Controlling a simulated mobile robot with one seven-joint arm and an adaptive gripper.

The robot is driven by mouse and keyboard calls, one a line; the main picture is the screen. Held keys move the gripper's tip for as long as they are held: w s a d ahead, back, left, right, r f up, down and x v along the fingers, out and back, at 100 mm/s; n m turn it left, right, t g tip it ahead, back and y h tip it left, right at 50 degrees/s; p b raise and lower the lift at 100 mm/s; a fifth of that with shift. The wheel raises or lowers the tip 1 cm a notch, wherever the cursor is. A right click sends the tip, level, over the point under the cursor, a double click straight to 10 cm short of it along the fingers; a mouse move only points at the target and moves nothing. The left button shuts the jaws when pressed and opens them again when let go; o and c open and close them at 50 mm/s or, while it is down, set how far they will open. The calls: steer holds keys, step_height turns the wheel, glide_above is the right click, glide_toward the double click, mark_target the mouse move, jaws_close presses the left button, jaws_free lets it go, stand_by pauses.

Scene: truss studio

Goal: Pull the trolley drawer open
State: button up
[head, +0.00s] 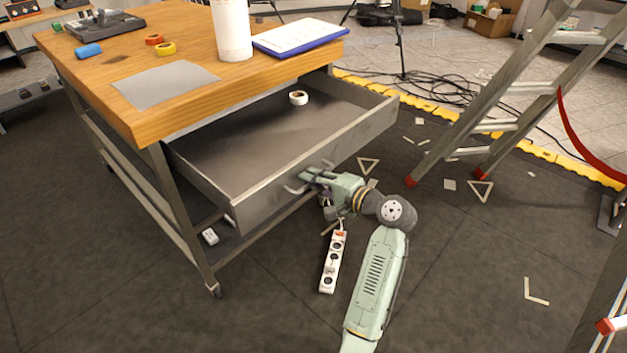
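The trolley (183,222) has a wooden top (110,82) on a grey metal frame. Its grey drawer (365,137) stands far out from under the top, with its inside exposed. A white roll of tape (298,97) lies inside near the back. My gripper (304,181) is at the middle of the drawer's front, at its bar handle (294,190). The fingers overlap the handle in the head view. The fingertips are small and partly hidden, so I cannot tell whether they are closed on it.
A power strip (333,262) lies on the floor below my gripper. A stepladder (497,100) stands at the right, with cables (440,88) behind it. A white cylinder (233,30) and a clipboard (300,36) are on the top.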

steer(key=v, duration=1.2)
stand_by(0.4)
